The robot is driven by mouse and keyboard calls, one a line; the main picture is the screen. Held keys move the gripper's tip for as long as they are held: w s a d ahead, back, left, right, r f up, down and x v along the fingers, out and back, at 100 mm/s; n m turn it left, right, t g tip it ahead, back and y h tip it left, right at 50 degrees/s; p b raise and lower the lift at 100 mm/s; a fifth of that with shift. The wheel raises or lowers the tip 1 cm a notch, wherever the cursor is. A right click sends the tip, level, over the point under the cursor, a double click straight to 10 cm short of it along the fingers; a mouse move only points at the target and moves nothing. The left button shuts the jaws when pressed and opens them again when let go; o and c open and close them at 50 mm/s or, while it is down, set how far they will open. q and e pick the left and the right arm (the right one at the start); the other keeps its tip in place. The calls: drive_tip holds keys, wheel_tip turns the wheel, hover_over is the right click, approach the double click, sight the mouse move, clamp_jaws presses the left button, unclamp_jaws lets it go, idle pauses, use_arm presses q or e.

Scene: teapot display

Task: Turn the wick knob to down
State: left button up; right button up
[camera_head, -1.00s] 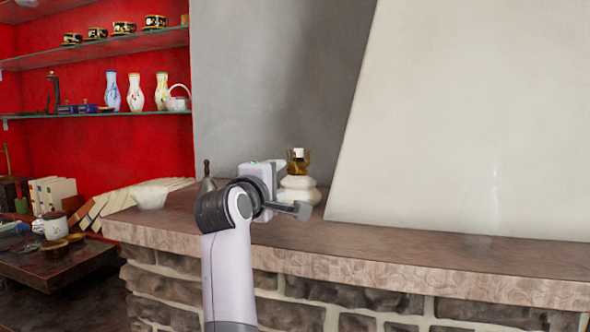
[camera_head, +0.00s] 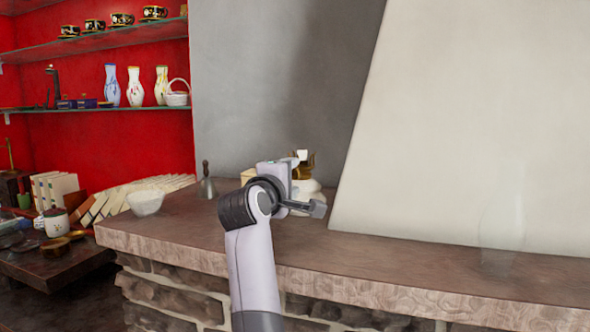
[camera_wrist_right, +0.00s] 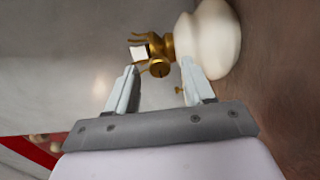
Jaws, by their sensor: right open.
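An oil lamp with a cream base (camera_head: 306,199) and a gold burner (camera_head: 306,165) stands on the mantel, partly hidden behind my right gripper (camera_head: 287,174). In the right wrist view the cream base (camera_wrist_right: 212,38) appears sideways. The burner (camera_wrist_right: 153,42) carries a white wick (camera_wrist_right: 138,52). A round gold disc, which looks like the wick knob (camera_wrist_right: 160,67), shows between the fingertips of my open right gripper (camera_wrist_right: 159,71). I cannot tell whether a finger touches it. A small gold piece (camera_wrist_right: 180,90) shows near one finger. My left gripper is not in view.
The stone mantel (camera_head: 400,262) is mostly clear on the right, with a faint clear glass chimney (camera_head: 500,232) on it. A white bowl (camera_head: 145,202) and a bell (camera_head: 207,182) stand at left. The slanted white wall (camera_head: 460,120) rises behind.

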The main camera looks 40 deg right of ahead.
drive_tip(key=shift+w+d, duration=0.25)
drive_tip(key=shift+d, duration=0.15)
clamp_jaws()
